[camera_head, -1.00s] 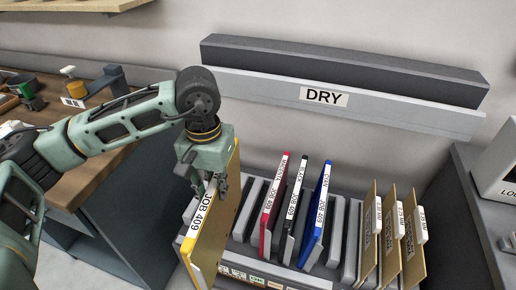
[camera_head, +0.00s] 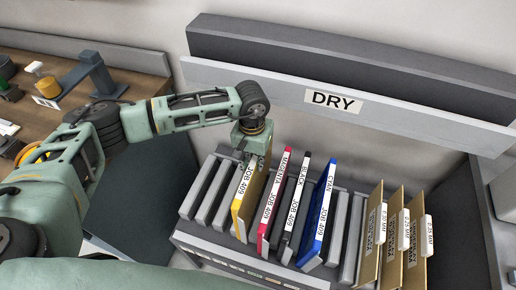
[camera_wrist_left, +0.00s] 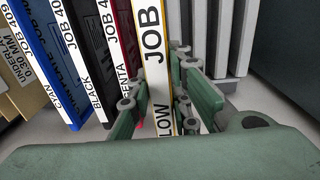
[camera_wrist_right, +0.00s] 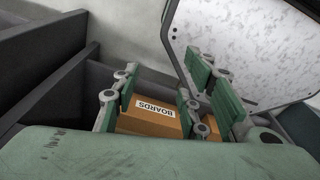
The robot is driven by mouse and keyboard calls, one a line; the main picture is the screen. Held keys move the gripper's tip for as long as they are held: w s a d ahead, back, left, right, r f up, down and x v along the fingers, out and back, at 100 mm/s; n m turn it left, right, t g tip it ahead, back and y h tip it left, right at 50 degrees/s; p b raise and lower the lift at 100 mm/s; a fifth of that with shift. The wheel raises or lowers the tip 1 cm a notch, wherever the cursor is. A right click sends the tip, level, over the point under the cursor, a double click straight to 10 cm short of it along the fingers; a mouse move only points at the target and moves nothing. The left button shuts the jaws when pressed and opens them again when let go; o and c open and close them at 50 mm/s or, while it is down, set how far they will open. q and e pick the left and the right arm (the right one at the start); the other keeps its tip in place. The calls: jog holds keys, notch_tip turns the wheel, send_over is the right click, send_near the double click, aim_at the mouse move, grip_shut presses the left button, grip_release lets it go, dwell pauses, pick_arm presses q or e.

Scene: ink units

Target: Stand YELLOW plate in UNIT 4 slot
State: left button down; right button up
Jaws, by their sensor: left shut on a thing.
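The yellow plate (camera_head: 244,205), labelled JOB 409, stands upright, leaning slightly, in the grey rack (camera_head: 205,238), just left of the magenta plate (camera_head: 271,205). My left gripper (camera_head: 251,160) is shut on its upper part. In the left wrist view the yellow plate (camera_wrist_left: 157,60) is between the fingers (camera_wrist_left: 158,105). I cannot tell how deep its lower edge sits, and the UNIT 4 mark is too small to read. My right gripper (camera_wrist_right: 160,85) shows only in the right wrist view, open and empty above a box marked BOARDS (camera_wrist_right: 150,120).
The black plate (camera_head: 295,210) and the cyan plate (camera_head: 318,215) stand to the right of magenta. Tan underlay sheets (camera_head: 392,245) stand at the rack's right end. Empty grey dividers (camera_head: 205,188) are left of yellow. A DRY ledge (camera_head: 400,115) runs behind.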

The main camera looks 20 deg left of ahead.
pick_arm(q)
jog(key=shift+f, duration=0.1)
jog(key=shift+s+f+b, duration=0.1)
jog(key=shift+f+b, duration=0.25)
jog(key=shift+f, duration=0.5)
notch_tip(320, 180, down, 9)
jog(key=b, duration=0.8)
jog(key=shift+r+b, duration=0.2)
jog(key=shift+b, duration=0.1)
pick_arm(e)
notch_tip(320, 180, down, 9)
jog(key=shift+s+a, duration=0.15)
jog(key=shift+s, duration=0.25)
pick_arm(q)
jog(key=shift+f+b, duration=0.3)
jog(key=shift+b, duration=0.3)
pick_arm(e)
jog(key=shift+f, duration=0.7)
